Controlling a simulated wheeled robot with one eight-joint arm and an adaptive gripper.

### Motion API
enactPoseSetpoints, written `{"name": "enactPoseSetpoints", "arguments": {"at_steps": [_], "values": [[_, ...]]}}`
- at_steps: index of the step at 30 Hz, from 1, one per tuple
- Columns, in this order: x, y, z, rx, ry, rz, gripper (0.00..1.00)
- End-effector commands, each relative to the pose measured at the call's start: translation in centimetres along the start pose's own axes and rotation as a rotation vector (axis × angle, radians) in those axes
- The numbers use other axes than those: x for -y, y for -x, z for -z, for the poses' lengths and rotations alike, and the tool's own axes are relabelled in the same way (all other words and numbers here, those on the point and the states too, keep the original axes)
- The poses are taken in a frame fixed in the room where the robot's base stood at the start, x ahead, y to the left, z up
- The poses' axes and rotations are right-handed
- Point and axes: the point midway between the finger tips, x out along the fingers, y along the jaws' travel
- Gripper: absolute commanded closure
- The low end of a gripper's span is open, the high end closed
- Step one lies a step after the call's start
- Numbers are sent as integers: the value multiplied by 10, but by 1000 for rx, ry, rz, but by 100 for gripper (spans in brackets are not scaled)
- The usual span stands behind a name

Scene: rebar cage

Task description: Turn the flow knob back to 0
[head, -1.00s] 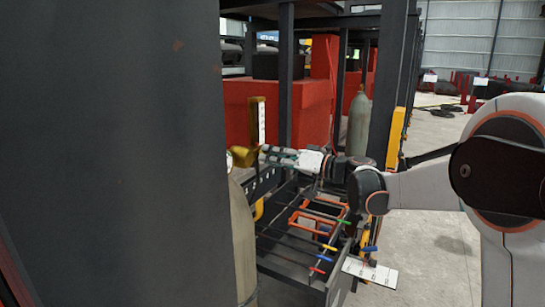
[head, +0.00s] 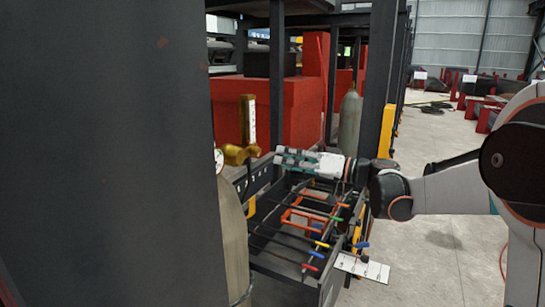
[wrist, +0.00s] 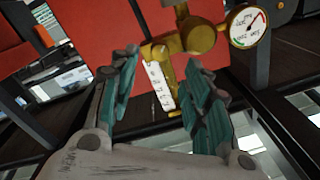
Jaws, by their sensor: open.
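The brass regulator (head: 238,154) sits on top of a grey gas cylinder (head: 234,235), partly behind the dark post in the head view. Its upright flow tube with a white scale (head: 249,122) rises beside it. In the wrist view I see the brass body (wrist: 197,36), a round pressure gauge (wrist: 247,26) and the white flow scale (wrist: 158,86). I cannot clearly pick out the flow knob or its setting. My gripper (head: 279,157) is open and empty, just right of the regulator and apart from it. In the wrist view its teal fingers (wrist: 163,78) frame the flow tube.
A dark post (head: 110,150) fills the left of the head view. A black rack (head: 265,270) with coloured clamps and orange frames lies below my gripper. Another cylinder (head: 349,122) and red blocks (head: 290,110) stand behind. Open floor (head: 435,245) is at right.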

Motion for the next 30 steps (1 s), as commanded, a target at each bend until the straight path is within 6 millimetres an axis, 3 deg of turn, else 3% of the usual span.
{"name": "enactPoseSetpoints", "arguments": {"at_steps": [3,9,22,26,30], "values": [[-1,21,0,-1,0,-2,56],[0,39,0,0,0,-1,56],[1,41,-3,9,-2,-5,56],[11,37,-24,72,-18,-38,56],[30,34,-72,214,-48,-132,56]]}}
